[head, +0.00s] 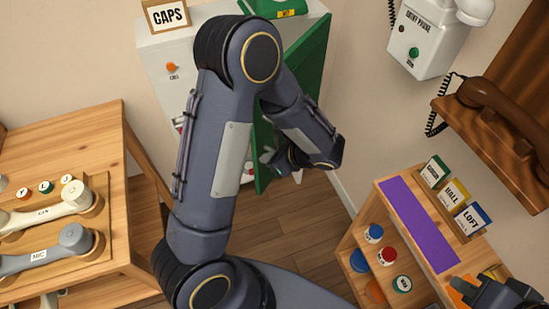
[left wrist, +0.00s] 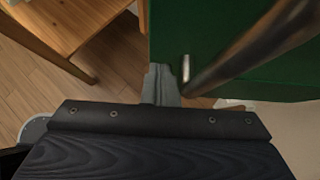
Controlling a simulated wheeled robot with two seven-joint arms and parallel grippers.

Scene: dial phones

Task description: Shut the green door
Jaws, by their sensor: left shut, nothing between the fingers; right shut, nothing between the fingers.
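The green door (head: 312,68) stands open, swung out from the light grey cabinet (head: 160,62) at the back. My left arm crosses in front and hides part of the door and much of the cabinet. My left gripper (head: 268,156) is shut and empty at the door's lower part. In the left wrist view the shut fingertips (left wrist: 162,72) are close to the green door (left wrist: 215,30), just left of its small metal handle (left wrist: 186,68). I cannot tell whether they touch it. My right gripper (head: 462,289) is shut and empty at the bottom right.
A wooden table (head: 98,130) with phone handsets stands at left. A wooden shelf unit (head: 385,215) with a purple strip and several coloured caps stands at right. A white wall phone (head: 425,45) and a brown handset on a wooden shelf are at upper right. Bare floor (head: 300,215) lies between.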

